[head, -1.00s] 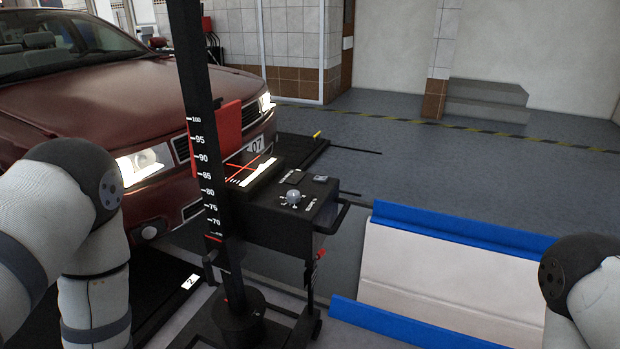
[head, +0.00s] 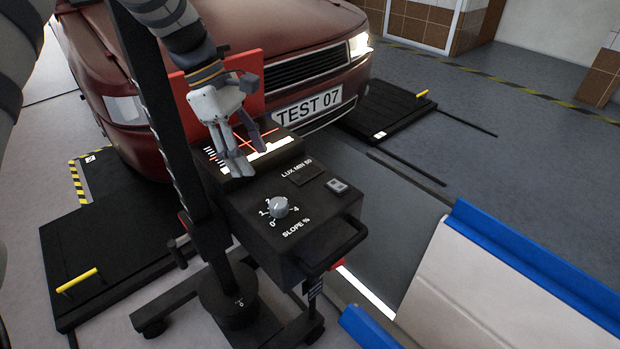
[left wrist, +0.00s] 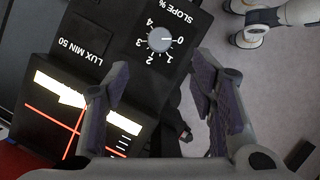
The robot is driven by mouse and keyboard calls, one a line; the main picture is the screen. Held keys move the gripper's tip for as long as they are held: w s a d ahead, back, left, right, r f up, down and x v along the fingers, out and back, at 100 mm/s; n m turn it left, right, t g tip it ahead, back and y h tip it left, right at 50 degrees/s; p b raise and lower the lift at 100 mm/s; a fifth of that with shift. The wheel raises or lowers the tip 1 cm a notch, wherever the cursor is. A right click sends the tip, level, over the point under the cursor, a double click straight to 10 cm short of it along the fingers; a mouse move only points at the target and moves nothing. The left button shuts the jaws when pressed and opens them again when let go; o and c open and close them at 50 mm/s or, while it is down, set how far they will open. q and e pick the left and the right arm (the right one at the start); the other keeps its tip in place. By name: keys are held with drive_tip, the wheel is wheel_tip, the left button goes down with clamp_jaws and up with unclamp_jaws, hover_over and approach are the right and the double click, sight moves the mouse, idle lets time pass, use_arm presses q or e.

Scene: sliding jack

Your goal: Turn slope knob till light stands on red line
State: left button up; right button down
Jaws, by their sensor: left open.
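The grey slope knob (head: 278,207) sits on top of the black tester box, ringed by numbers 0 to 4. In the left wrist view the knob (left wrist: 160,39) seems to have its mark near 0. The screen shows a bright white light band (head: 272,149) and crossed red lines (head: 242,135). In the left wrist view the light band (left wrist: 60,86) lies apart from the long red line (left wrist: 50,116); a finger hides part. My left gripper (head: 252,155) is open and empty above the screen, apart from the knob. My right gripper is out of view.
The box (head: 325,225) has a front handle (head: 335,252) and stands beside a black post (head: 160,110) on a wheeled base. A red car (head: 290,30) is behind it. A blue-edged white panel (head: 470,280) is at right.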

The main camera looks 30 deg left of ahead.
sight(278, 203)
use_arm(q)
drive_tip(key=x, duration=1.1)
drive_tip(key=shift+d+f+b, duration=0.1)
drive_tip(key=shift+d+b, duration=0.05)
drive_tip(key=shift+b, duration=0.2)
drive_tip(key=shift+c, duration=0.2)
drive_tip(key=c, duration=1.1)
